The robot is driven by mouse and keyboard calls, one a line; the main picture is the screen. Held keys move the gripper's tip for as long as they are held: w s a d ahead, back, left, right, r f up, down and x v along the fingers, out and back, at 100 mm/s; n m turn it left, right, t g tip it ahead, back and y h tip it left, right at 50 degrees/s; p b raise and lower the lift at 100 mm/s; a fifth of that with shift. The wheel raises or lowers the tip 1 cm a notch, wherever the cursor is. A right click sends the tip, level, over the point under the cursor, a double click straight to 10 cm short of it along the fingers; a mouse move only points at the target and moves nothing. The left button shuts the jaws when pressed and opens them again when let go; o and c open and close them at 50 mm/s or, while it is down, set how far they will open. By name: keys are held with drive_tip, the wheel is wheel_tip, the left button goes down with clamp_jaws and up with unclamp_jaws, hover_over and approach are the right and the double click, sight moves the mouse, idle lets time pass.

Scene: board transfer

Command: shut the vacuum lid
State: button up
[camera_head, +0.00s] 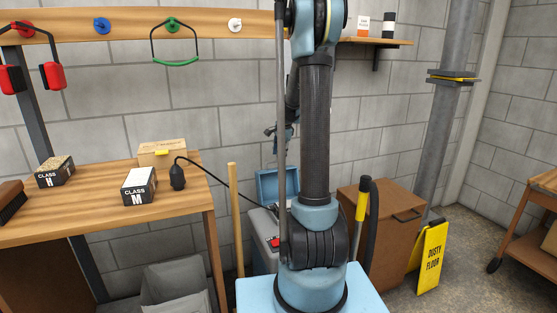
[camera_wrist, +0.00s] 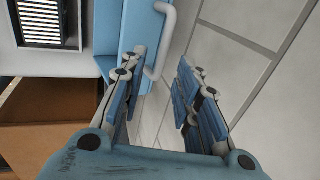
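The vacuum (camera_head: 262,228) is a grey box behind my arm, partly hidden by it. Its blue lid (camera_head: 271,186) stands open, raised at the back. In the wrist view the lid (camera_wrist: 112,38) is at upper middle, with a pale bar handle (camera_wrist: 168,35) on its edge. The vacuum's pale body and slatted dark opening (camera_wrist: 40,22) show at upper left. My gripper (camera_wrist: 160,72) is open with nothing held. Its left finger overlaps the lid edge and the handle's lower end lies near that fingertip; I cannot tell whether they touch. In the head view my arm mostly hides the gripper.
A wooden workbench (camera_head: 100,205) with boxes and a brush stands at left. A brown bin (camera_head: 385,222) stands right of the vacuum; a yellow floor sign (camera_head: 428,258) and a cart (camera_head: 535,225) are farther right. A block wall is behind. A black hose (camera_head: 232,190) runs from the bench toward the vacuum.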

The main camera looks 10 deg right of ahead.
drive_tip(key=shift+x, duration=1.55)
drive_tip(key=shift+w, duration=0.1)
clamp_jaws()
